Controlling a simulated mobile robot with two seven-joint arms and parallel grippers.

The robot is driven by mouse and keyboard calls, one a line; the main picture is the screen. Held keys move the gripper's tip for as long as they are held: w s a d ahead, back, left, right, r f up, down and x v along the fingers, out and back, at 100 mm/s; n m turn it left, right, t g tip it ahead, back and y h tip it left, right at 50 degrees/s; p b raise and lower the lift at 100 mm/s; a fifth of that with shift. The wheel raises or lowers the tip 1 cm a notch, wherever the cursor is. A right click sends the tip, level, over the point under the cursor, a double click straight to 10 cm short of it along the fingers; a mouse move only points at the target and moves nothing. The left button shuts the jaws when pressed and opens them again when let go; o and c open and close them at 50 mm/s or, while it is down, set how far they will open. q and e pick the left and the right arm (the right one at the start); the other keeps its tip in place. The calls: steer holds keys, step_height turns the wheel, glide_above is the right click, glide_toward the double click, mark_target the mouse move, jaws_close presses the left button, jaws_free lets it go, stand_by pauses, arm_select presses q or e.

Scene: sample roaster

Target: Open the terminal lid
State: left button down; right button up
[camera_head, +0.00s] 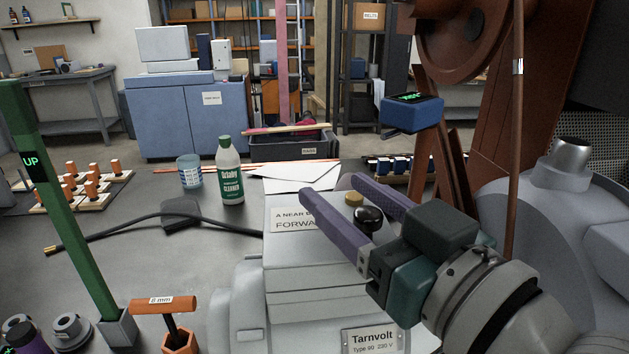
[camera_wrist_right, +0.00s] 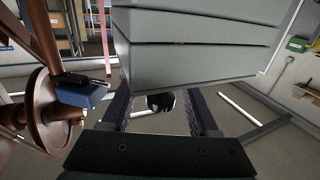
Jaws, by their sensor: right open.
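The pale grey terminal box (camera_head: 305,290) stands at the front middle of the head view, with a plate reading "Tarnvolt Type 99 230 V" (camera_head: 371,339). A round black knob (camera_head: 368,219) shows near its upper right, beside a sign reading "FORWARD" in part. My right gripper (camera_head: 333,189) is open, its two purple fingers on either side of the knob in the picture. The right wrist view shows the knob (camera_wrist_right: 160,101) between the fingers, with gaps on both sides. I cannot make out the lid's edge; the gripper hides part of the box. My left gripper is not in view.
A large brown wheel and frame (camera_head: 460,40) with a blue display (camera_head: 412,112) rise at the right. A cleaner bottle (camera_head: 229,172) stands behind.

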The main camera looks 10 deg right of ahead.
jaws_close()
stand_by(0.5)
stand_by(0.9)
